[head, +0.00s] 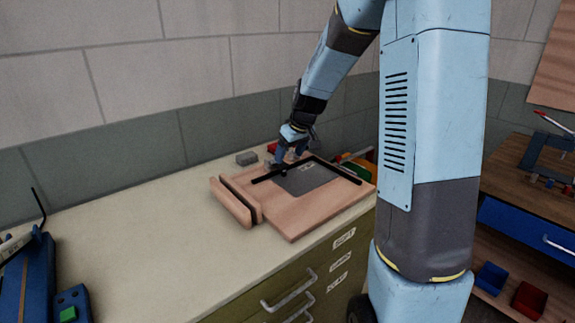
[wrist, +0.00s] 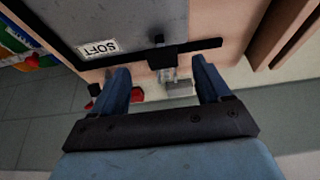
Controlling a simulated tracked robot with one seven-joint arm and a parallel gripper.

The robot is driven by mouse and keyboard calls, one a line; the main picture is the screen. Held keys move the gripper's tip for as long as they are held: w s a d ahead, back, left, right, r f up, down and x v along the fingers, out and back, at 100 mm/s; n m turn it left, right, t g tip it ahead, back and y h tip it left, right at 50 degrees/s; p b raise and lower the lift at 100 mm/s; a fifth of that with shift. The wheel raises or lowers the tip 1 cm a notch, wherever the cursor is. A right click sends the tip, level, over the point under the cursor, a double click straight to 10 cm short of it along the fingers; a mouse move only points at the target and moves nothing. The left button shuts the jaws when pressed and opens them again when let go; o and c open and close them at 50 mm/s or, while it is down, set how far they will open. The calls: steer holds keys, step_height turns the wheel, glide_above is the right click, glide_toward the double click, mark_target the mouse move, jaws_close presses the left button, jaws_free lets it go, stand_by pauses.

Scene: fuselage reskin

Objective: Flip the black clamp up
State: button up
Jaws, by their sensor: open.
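The black clamp (wrist: 163,58) sits at the edge of the wooden board in the wrist view, with a small dark knob by it and a pale metal part beneath it. It lies on a black bar (wrist: 206,46) along the edge of a grey sheet (wrist: 120,20) labelled SOFT. My gripper (wrist: 163,82) is open, with its two blue fingers on either side of the clamp's line and no visible contact. In the head view my gripper (head: 288,162) is low at the board's back edge and hides most of the clamp.
The wooden board (head: 295,222) lies on a pale worktop (head: 130,240). A wooden block (head: 232,203) stands at its left. A grey block (head: 246,158) and red and green items (head: 362,167) are behind and to the right.

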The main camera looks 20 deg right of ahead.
mark_target(285, 167)
steer(key=shift+x, duration=2.95)
steer(key=shift+c, duration=0.2)
